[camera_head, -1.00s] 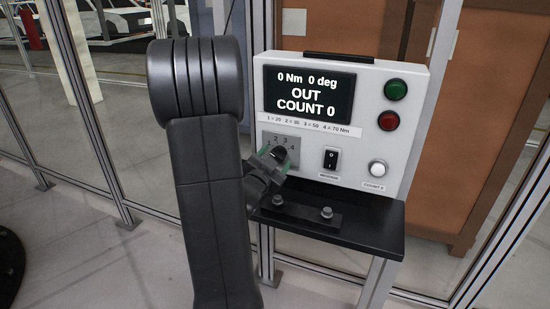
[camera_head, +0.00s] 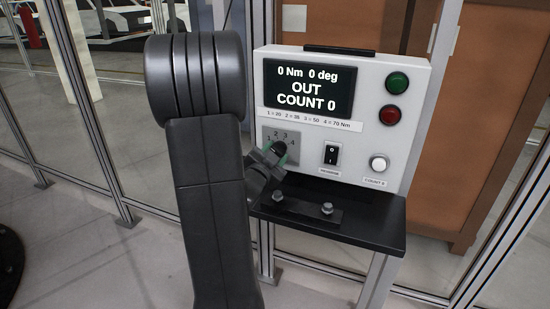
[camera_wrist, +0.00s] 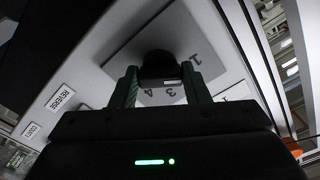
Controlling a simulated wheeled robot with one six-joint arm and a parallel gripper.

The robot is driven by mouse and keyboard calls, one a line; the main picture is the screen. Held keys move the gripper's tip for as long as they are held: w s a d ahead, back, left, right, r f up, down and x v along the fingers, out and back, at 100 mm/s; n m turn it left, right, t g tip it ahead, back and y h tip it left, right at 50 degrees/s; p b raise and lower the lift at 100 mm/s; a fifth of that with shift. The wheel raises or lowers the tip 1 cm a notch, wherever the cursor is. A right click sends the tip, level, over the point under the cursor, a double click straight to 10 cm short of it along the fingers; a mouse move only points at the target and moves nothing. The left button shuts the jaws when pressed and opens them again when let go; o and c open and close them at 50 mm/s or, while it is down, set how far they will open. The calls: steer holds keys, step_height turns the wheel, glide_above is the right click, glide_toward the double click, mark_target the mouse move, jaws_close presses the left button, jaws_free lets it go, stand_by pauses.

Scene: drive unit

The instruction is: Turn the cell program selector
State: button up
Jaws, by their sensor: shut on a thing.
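The cell program selector is a black knob on a grey square plate (camera_head: 292,139) with the numbers 1 to 4, low on the left of the white panel (camera_head: 410,140). My gripper (camera_head: 274,153) is at the knob, and its arm covers the area to the left. In the wrist view the black selector knob (camera_wrist: 160,66) stands between the two fingers of my gripper (camera_wrist: 162,84), which are shut on it. The numbers 1, 3 and 4 show around it there. The pointer's exact setting is hard to tell.
To the right are a green button (camera_head: 397,82), a red button (camera_head: 390,115), a black rocker switch (camera_head: 331,154) and a white button (camera_head: 378,164). A black shelf (camera_head: 370,227) with two bolts juts out below.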

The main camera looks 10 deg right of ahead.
steer(key=shift+m+b, duration=3.3)
steer(key=shift+b, duration=0.8)
steer(key=o, duration=1)
steer(key=shift+a, duration=0.1)
steer(key=v, duration=1.3)
steer(key=shift+s+a+p, duration=0.2)
steer(key=shift+s+p, duration=0.1)
steer(key=shift+s, duration=0.05)
